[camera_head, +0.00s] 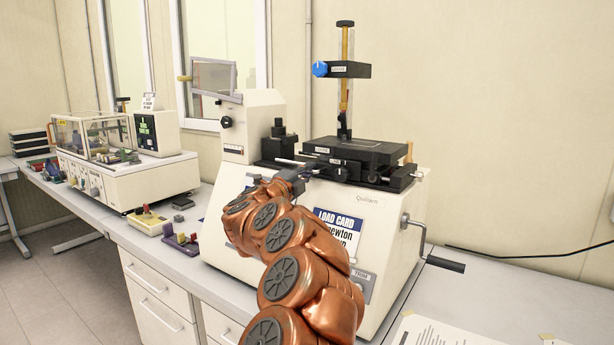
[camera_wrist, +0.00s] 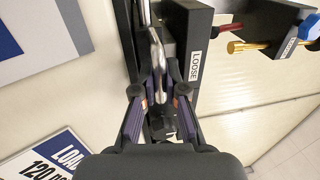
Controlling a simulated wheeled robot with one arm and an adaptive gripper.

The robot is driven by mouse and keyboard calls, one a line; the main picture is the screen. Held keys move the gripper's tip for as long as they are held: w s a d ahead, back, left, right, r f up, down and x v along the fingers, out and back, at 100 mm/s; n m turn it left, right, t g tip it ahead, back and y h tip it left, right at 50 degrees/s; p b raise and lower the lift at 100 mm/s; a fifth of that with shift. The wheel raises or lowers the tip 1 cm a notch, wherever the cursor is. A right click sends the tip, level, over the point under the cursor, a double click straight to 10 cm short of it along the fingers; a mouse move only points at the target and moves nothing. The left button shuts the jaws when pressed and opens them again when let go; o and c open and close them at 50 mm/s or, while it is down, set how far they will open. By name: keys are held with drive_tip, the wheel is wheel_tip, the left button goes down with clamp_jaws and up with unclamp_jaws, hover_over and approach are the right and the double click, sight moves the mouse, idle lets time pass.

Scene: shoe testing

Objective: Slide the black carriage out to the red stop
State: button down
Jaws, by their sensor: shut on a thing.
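The black carriage (camera_head: 357,151) sits on top of the white testing machine. In the wrist view a black block with a LOOSE label (camera_wrist: 195,58), which seems to be part of it, stands just right of my fingers. My gripper (camera_head: 299,176) is at the front left edge of the carriage. In the wrist view my gripper (camera_wrist: 162,96) is shut on a curved silver handle (camera_wrist: 158,48), which runs up between the fingertips beside the block. A small red part (camera_wrist: 228,27) shows to the right; I cannot tell if it is the red stop.
The white machine (camera_head: 390,225) has a crank (camera_head: 432,252) on its right side. A post (camera_head: 345,98) with a blue knob (camera_head: 320,69) rises behind the carriage. Another tester (camera_head: 120,185) is further left.

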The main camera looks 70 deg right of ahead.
drive_tip(key=shift+s+f, duration=0.1)
drive_tip(key=c, duration=1.2)
unclamp_jaws()
drive_tip(key=shift+a, duration=0.1)
drive_tip(key=v, duration=1.2)
